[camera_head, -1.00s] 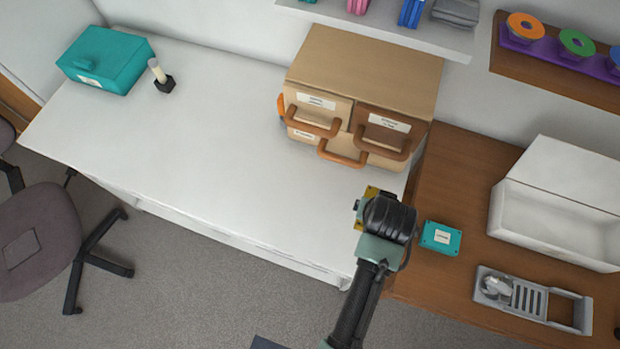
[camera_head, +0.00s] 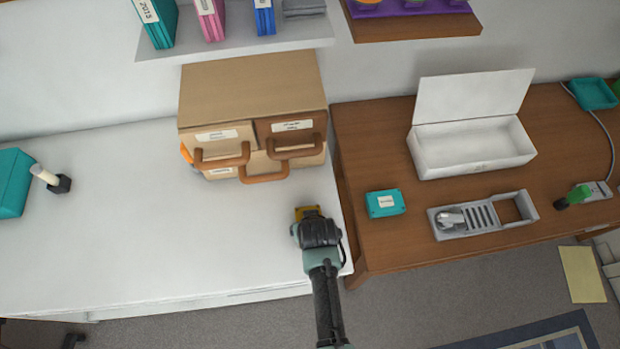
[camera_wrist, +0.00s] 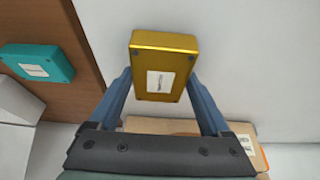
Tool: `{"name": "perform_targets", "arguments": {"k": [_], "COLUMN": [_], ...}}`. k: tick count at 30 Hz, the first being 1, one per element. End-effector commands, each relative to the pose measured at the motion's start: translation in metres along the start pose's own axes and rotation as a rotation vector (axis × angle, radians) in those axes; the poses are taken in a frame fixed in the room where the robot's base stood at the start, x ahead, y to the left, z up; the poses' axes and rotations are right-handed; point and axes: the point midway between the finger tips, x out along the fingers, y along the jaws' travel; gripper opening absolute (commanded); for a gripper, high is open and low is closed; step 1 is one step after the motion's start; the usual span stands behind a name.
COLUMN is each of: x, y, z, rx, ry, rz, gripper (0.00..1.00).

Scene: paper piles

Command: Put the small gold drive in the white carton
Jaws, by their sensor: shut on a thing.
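The small gold drive (camera_wrist: 162,68) is a flat gold box with a white label, held between the two blue fingers of my gripper (camera_wrist: 160,92) in the wrist view. In the head view my gripper (camera_head: 309,214) is over the right end of the white desk, and a bit of the gold drive (camera_head: 306,211) shows beyond it, mostly hidden by the wrist. The white carton (camera_head: 476,150) stands on the brown desk to the right, its lid raised at the back. Its inside looks empty.
A teal drive (camera_head: 385,203) and a grey tray (camera_head: 484,215) lie on the brown desk in front of the carton. A cardboard drawer box (camera_head: 252,90) with orange handles stands behind my gripper. Shelves (camera_head: 235,40) hang above it. A green-handled tool (camera_head: 574,196) lies at right.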

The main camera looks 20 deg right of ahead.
Motion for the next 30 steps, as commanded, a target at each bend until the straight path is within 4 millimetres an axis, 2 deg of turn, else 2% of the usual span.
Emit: {"name": "perform_targets", "arguments": {"k": [10, 11, 13, 24, 30], "x": [0.004, 0.003, 0.003, -0.003, -0.028], "y": [0.0, 0.0, 0.0, 0.0, 0.0], "z": [0.001, 0.001, 0.001, -0.001, -0.001], "rx": [-0.001, -0.001, -0.001, -0.001, -0.001], "ry": [0.002, 0.002, 0.002, 0.001, 0.003], "rz": [0.0, 0.0, 0.0, 0.0, 0.0], "gripper": [0.21, 0.85, 0.98, 1.0, 1.0]}}
